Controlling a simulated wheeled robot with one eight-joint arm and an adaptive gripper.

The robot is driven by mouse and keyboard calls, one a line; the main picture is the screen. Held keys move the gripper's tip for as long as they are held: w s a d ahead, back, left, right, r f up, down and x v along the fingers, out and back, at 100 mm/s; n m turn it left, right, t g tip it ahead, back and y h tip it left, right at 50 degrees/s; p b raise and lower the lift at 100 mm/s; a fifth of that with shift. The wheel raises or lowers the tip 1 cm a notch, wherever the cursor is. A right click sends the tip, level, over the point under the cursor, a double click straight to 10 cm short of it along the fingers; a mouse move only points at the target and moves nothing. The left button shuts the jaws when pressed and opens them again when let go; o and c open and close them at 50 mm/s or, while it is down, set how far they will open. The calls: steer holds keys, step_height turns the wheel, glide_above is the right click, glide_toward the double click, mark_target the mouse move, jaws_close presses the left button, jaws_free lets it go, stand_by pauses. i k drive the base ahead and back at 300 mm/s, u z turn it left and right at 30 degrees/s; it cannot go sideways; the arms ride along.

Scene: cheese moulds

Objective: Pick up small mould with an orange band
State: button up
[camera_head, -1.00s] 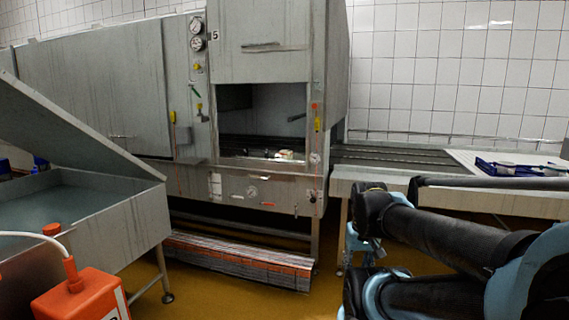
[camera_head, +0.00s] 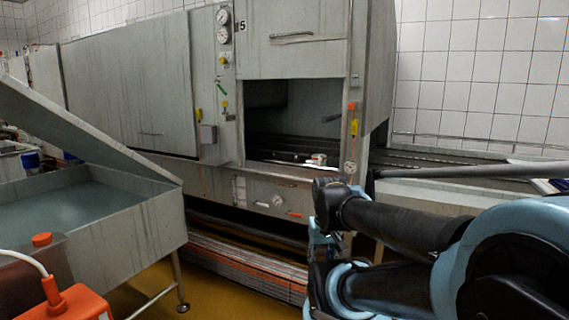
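No mould with an orange band can be made out for certain. A small pale object (camera_head: 318,159) lies in the opening of the steel machine (camera_head: 290,120), towards its right side. It is too small to tell whether it is a mould or has an orange band. My black and blue arm fills the lower right of the view, in front of the machine's right end. I cannot make out my gripper or its fingers among the arm links, and nothing held shows.
A steel basin (camera_head: 90,215) with a raised slanted lid (camera_head: 75,130) stands at the left. An orange container (camera_head: 65,303) is at the lower left. A conveyor (camera_head: 440,160) runs right from the machine. Some yellow floor (camera_head: 225,280) is open before the machine.

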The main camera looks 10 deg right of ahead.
mark_target(314, 161)
steer(key=u, duration=0.35)
steer(key=i, duration=1.25)
steer(key=u, duration=0.2)
